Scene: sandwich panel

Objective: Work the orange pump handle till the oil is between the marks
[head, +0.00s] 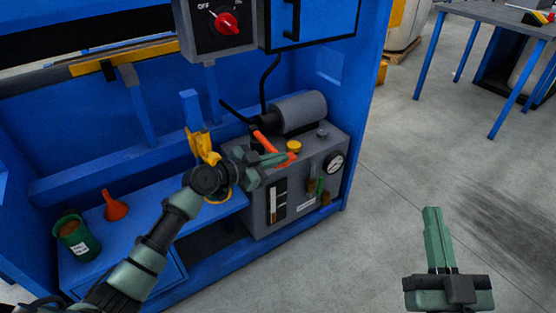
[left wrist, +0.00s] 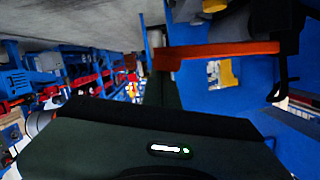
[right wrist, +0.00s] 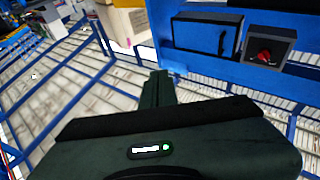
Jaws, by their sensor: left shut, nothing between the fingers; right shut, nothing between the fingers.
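The orange pump handle (head: 265,143) slants across the top of the grey pump unit (head: 253,200), with a black grip at its upper left. My left gripper (head: 283,158) is shut and empty, its fingertips close to the handle's lower right end. In the left wrist view the orange bar (left wrist: 215,49) crosses just beyond the fingers; contact cannot be told. A narrow upright sight window (head: 273,207) on the unit's front shows a pale part and a dark part; its marks are too small to read. My right gripper (head: 433,212) is shut and empty above the floor.
A round dial (head: 334,163) and a yellow cap (head: 294,146) are on the unit. A grey cylinder (head: 300,111) lies behind. An orange funnel (head: 115,206) and a green can (head: 77,238) stand on the blue shelf at left.

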